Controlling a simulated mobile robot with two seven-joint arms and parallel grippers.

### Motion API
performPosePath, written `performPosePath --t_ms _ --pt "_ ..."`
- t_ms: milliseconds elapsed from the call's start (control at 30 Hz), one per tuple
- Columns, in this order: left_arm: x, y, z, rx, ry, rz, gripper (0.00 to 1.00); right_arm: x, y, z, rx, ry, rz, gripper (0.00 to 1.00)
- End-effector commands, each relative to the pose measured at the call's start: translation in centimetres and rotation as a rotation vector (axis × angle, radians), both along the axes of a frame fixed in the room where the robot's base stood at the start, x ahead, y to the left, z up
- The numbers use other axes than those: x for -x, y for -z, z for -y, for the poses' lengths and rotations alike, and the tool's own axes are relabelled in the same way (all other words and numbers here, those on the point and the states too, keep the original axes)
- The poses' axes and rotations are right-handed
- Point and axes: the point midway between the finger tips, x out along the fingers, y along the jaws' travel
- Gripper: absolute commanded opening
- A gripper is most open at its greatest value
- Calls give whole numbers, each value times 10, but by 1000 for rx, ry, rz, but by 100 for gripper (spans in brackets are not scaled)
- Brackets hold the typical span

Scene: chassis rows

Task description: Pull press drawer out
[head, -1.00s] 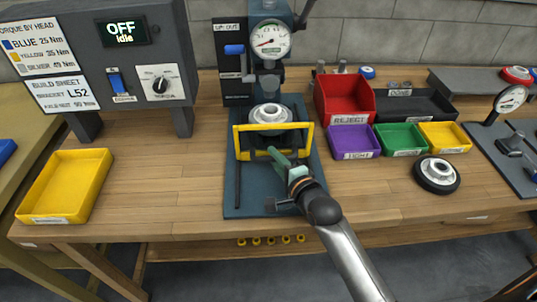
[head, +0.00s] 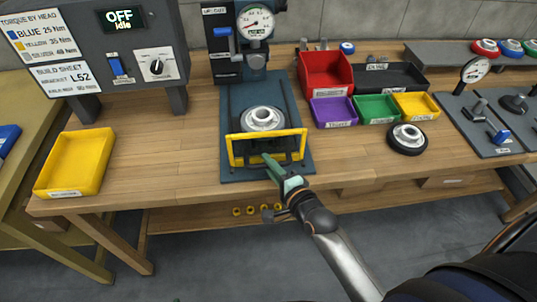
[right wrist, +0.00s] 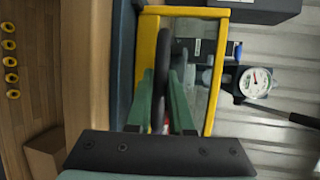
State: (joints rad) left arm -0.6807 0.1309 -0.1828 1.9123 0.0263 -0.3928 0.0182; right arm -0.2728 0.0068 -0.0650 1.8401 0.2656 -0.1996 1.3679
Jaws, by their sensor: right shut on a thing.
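The press drawer shows as a yellow frame (head: 236,150) with a dark handle, on the blue press base (head: 236,95). A pale metal hub (head: 263,118) sits just behind the frame, forward of the press column. My right gripper (head: 269,160) is shut on the drawer handle (right wrist: 166,60), with its green fingers on either side of the dark bar in the right wrist view. The yellow frame is close to the base's front edge. My left gripper is not in view.
The press gauge (head: 256,21) stands behind the drawer. Red (head: 325,75), purple (head: 334,111), green (head: 378,109) and yellow (head: 417,105) bins stand to the right, with a black-rimmed wheel (head: 407,139) before them. A yellow tray (head: 75,163) is at left. The wood between tray and press is clear.

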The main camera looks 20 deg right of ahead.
Motion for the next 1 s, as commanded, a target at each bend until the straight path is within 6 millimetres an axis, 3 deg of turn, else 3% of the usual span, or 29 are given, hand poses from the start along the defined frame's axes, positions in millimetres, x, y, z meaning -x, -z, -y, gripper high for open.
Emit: performPosePath --t_ms 500,533,767,1000 --pt "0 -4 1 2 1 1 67 4 0 -1 1 0 0 0" --pt "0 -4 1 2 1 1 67 4 0 -1 1 0 0 22" --pt "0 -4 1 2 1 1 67 4 0 -1 1 0 1 48" --pt "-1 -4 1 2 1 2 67 4 0 -1 1 0 2 50"
